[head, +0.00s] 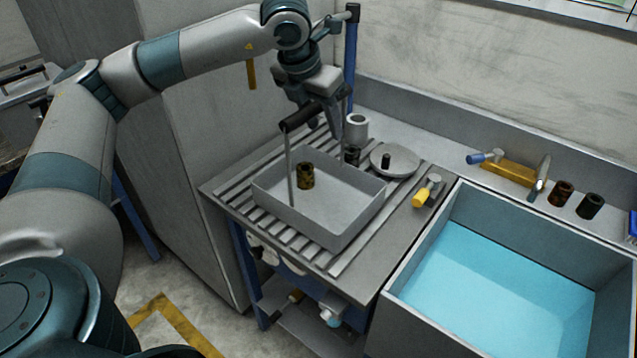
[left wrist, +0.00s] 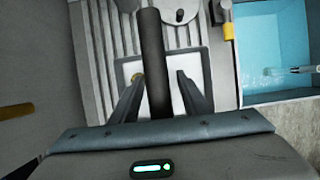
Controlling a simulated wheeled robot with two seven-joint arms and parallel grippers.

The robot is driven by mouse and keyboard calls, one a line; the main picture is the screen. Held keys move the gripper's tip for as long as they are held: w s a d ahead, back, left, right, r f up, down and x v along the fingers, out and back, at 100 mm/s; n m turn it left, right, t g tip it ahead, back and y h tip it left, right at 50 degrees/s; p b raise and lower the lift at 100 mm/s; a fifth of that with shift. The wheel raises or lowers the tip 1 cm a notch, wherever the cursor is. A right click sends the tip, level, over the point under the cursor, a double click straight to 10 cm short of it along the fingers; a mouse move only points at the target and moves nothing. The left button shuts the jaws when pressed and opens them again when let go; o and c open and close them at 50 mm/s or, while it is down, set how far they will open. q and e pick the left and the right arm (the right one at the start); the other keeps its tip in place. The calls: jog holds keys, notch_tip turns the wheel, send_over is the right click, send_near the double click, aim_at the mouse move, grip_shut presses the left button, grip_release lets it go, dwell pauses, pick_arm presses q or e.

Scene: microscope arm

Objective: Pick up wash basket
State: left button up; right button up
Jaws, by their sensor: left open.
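The wash basket (head: 350,232) is a shallow grey square tray on the slatted drainboard. A thin upright rod rises from it to a dark cylindrical handle (head: 300,117). A small brown and yellow cylinder (head: 305,176) stands inside the basket. My left gripper (head: 324,138) is open and points down above the basket's back edge, close to the handle. In the left wrist view, the handle (left wrist: 155,65) runs between the two spread fingers (left wrist: 160,80). I cannot tell whether a finger touches it. My right gripper is not in view.
A metal cup (head: 357,127), a round lid (head: 394,162) and a yellow-handled valve (head: 427,191) are behind and right of the basket. A water-filled sink (head: 500,275) is at the right. Small dark cylinders (head: 560,193) stand on the back ledge. A cabinet wall (head: 205,165) is at left.

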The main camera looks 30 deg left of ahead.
pick_arm(q)
jog(key=shift+f+b, duration=0.2)
jog(key=shift+b, duration=0.15)
dwell(0.5)
jog(key=shift+c, duration=0.7)
jog(key=shift+a, duration=0.1)
grip_shut()
dwell(0.5)
